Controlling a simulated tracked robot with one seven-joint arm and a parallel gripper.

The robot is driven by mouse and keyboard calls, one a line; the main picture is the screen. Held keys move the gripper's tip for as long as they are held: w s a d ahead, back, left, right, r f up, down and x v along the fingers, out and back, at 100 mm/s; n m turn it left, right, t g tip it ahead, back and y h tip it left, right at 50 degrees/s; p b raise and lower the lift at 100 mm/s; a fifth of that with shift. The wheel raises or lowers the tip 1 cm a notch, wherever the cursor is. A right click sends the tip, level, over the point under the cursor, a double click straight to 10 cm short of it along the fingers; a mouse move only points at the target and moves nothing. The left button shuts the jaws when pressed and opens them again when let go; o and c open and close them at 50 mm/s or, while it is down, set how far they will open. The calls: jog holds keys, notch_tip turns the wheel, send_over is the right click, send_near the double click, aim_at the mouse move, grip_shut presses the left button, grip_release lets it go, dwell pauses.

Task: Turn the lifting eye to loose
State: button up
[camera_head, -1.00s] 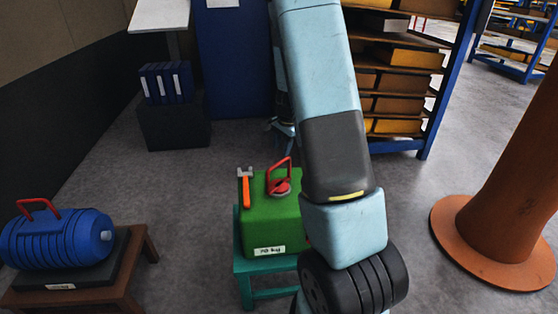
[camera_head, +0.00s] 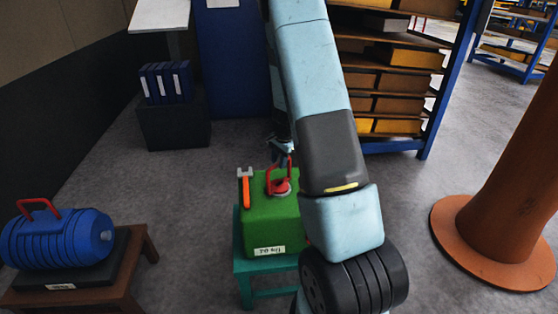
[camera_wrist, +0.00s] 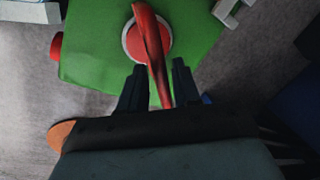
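The red lifting eye (camera_head: 279,177) stands on top of the green counterweight casting (camera_head: 270,225), which rests on a teal stand (camera_head: 245,264). In the wrist view the red eye (camera_wrist: 153,50) rises from a round base with a pale ring on the green top (camera_wrist: 92,45). My gripper (camera_head: 280,152) is at the eye's far side in the head view. In the wrist view my gripper (camera_wrist: 159,68) is open, with one dark finger on each side of the red loop and gaps visible. My arm hides part of the casting's right side.
A blue ribbed casting with a red handle (camera_head: 58,238) sits on a brown table at left. A rust-coloured column (camera_head: 510,200) stands at right.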

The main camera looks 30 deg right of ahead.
grip_shut()
jog(key=shift+a+n, duration=0.15)
jog(key=shift+n, duration=0.25)
